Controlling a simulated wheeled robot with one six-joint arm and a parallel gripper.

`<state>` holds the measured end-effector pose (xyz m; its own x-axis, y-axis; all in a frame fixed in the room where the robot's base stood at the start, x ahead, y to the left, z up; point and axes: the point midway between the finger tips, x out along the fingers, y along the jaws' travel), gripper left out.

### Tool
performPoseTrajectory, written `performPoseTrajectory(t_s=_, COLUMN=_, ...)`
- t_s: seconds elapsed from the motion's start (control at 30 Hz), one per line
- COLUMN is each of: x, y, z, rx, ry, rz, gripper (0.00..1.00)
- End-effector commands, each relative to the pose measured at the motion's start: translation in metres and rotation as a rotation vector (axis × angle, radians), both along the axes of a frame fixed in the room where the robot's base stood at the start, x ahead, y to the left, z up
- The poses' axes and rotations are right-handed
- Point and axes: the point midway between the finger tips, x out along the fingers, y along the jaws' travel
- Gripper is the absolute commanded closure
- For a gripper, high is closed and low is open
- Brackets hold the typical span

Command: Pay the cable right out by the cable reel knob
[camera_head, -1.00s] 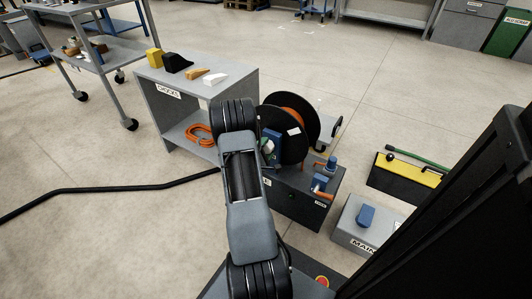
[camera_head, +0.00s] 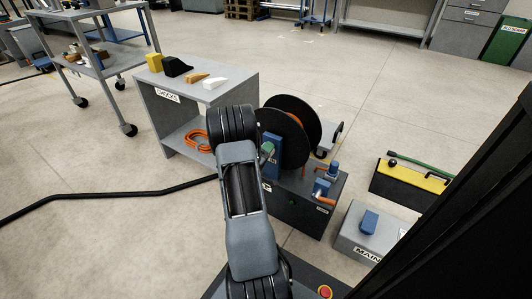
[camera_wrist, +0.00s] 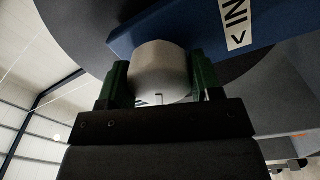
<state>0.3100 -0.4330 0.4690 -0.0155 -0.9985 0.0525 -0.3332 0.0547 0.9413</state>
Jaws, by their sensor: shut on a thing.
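The cable reel (camera_head: 288,142) has two black discs with a little orange cable (camera_head: 303,121) showing between them, and stands on a dark box. A blue arm (camera_head: 273,150) lies across the reel's near face; it also shows in the wrist view (camera_wrist: 205,32) with a white label reading "IN" and an arrow. The pale round knob (camera_wrist: 160,72) sits on this blue arm. My gripper (camera_wrist: 160,85) has its green fingers on both sides of the knob, shut on it. In the head view my gripper (camera_head: 266,152) is small and partly hidden by my arm.
A grey bench (camera_head: 246,98) marked "CHOCKS" stands left of the reel, with coiled orange cable (camera_head: 198,139) on its lower shelf. Blue fittings (camera_head: 325,180) are on the dark box (camera_head: 300,213). A grey box (camera_head: 350,238) is to the right. A black cable (camera_head: 120,190) crosses the floor.

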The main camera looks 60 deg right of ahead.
Motion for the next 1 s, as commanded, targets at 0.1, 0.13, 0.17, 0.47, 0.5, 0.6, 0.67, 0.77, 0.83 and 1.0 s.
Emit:
performPoseTrajectory(t_s=0.1, x=-0.0002, y=0.0000, z=-0.0002, rx=0.000, ry=-0.024, rz=-0.001, gripper=0.65)
performPoseTrajectory(t_s=0.13, x=-0.0002, y=0.0000, z=-0.0002, rx=0.001, ry=-0.028, rz=-0.001, gripper=0.65)
performPoseTrajectory(t_s=0.17, x=-0.0001, y=0.0000, z=-0.0003, rx=0.001, ry=-0.032, rz=-0.001, gripper=0.65)
performPoseTrajectory(t_s=0.47, x=-0.0001, y=0.0000, z=-0.0003, rx=-0.001, ry=-0.042, rz=-0.001, gripper=0.65)
performPoseTrajectory(t_s=0.5, x=-0.0001, y=0.0000, z=-0.0003, rx=-0.001, ry=-0.042, rz=-0.001, gripper=0.65)
performPoseTrajectory(t_s=0.6, x=-0.0001, y=0.0000, z=-0.0003, rx=-0.001, ry=-0.042, rz=-0.001, gripper=0.65)
performPoseTrajectory(t_s=0.67, x=-0.0001, y=0.0000, z=-0.0003, rx=-0.001, ry=-0.042, rz=-0.001, gripper=0.38)
performPoseTrajectory(t_s=0.77, x=-0.0001, y=0.0000, z=-0.0003, rx=-0.001, ry=-0.041, rz=-0.001, gripper=0.29)
performPoseTrajectory(t_s=0.83, x=0.0000, y=0.0000, z=-0.0002, rx=-0.001, ry=-0.041, rz=-0.001, gripper=0.22)
performPoseTrajectory(t_s=1.0, x=0.0001, y=0.0000, z=-0.0002, rx=-0.001, ry=-0.041, rz=0.000, gripper=0.16)
